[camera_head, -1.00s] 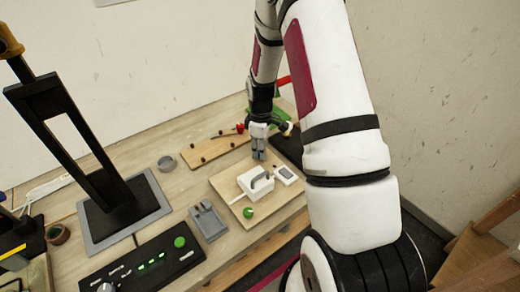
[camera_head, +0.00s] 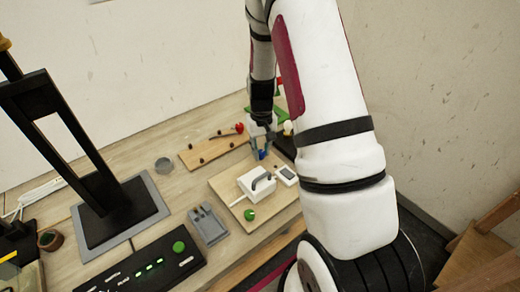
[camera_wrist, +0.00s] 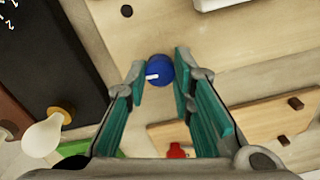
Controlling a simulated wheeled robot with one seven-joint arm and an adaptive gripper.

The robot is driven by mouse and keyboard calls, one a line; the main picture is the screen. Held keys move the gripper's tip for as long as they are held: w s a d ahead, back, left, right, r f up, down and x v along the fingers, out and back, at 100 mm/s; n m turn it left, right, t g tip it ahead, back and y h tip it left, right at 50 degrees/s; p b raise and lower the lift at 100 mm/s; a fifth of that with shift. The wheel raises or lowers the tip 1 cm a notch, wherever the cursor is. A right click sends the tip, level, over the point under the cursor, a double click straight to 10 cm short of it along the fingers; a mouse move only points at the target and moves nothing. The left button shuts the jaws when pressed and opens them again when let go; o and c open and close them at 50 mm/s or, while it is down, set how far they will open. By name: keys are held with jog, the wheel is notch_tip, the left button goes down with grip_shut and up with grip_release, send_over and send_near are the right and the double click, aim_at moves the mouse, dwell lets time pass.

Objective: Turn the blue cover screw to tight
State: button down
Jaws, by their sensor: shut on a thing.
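The blue cover screw (camera_wrist: 159,70) shows in the wrist view as a round blue knob with a white mark pointing left. It sits between the fingertips of my gripper (camera_wrist: 157,75), which is shut on it. In the head view, my gripper (camera_head: 258,150) is at the back edge of the wooden board (camera_head: 226,187). A bit of blue (camera_head: 263,155) shows at the fingertips there. The screw's seat is hidden under it.
On the board stand a white box with a grey handle (camera_head: 257,185), a small white device (camera_head: 286,175) and a green knob (camera_head: 249,214). A peg board (camera_head: 210,148) lies behind left. A light bulb (camera_wrist: 43,135) is near my gripper in the wrist view.

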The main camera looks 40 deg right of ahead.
aim_at(261, 152)
jog(key=m+b, duration=0.1)
jog(key=m, duration=0.5)
jog(key=shift+m, duration=0.3)
dwell(0.4)
jog(key=c, duration=1.4)
grip_release()
jog(key=shift+o, duration=0.2)
notch_tip(261, 152, up, 12)
